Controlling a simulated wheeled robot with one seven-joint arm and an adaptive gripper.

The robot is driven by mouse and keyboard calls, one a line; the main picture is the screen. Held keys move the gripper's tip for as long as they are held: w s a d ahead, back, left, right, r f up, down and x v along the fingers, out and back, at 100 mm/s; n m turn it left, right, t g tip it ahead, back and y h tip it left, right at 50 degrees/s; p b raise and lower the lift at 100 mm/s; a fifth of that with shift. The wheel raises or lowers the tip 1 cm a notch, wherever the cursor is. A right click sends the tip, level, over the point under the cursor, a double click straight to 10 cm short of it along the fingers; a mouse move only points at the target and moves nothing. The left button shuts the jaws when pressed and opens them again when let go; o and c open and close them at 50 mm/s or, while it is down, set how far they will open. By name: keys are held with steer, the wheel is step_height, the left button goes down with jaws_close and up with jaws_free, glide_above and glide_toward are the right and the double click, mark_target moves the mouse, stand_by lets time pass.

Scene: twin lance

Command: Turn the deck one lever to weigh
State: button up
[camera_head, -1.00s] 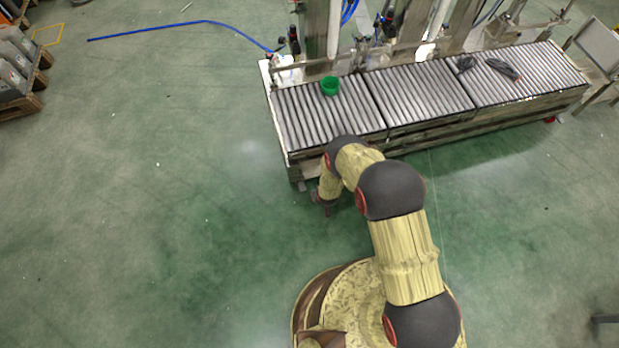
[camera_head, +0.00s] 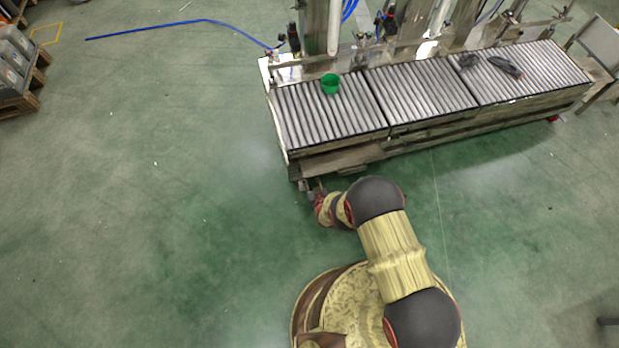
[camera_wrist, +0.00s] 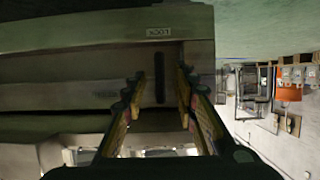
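In the wrist view a short dark upright bar (camera_wrist: 159,86), which looks like the lever, stands on a grey panel (camera_wrist: 80,62) under a small label (camera_wrist: 158,30) too small to read surely. My gripper (camera_wrist: 158,82) is open, with one finger left and one right of the bar in the picture. There is a visible gap on both sides, and I cannot tell how far the bar lies beyond the fingertips. In the head view my gripper (camera_head: 316,188) is at the low front left corner of the roller conveyor (camera_head: 330,120). The lever cannot be made out there.
A green cup (camera_head: 330,84) stands on the left rollers, and dark objects (camera_head: 503,66) lie on the right rollers. A blue hose (camera_head: 205,21) lies on the floor. Loaded pallets (camera_head: 20,75) stand at far left.

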steer(key=shift+x, duration=1)
steer(key=shift+c, duration=1.3)
steer(key=c, duration=0.4)
jaws_close()
